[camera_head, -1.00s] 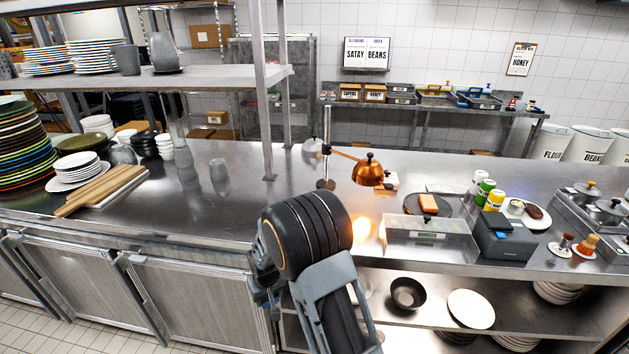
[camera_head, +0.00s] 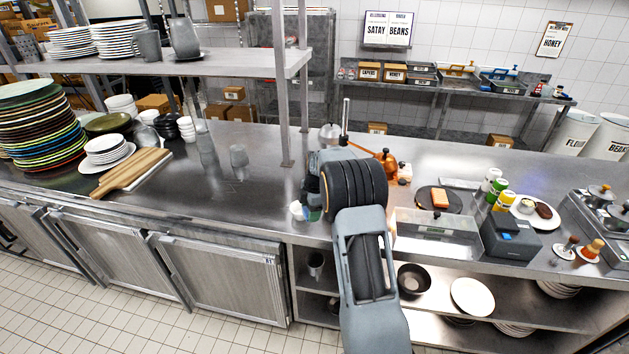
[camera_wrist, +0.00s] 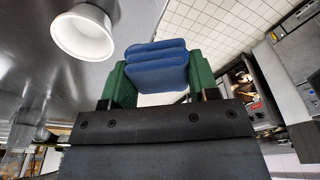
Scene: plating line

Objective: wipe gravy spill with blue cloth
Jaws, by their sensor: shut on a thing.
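The blue cloth (camera_wrist: 157,66) is a folded pad in the wrist view. My gripper (camera_wrist: 156,80) is shut on it, with a green finger on each side. In the head view my wrist and forearm hide most of the gripper, over the front part of the steel counter (camera_head: 262,200). I see no gravy spill in either view; the counter behind my arm is hidden.
A white cup or bowl (camera_wrist: 83,33) is close to the cloth in the wrist view. Mid-left counter is mostly clear.

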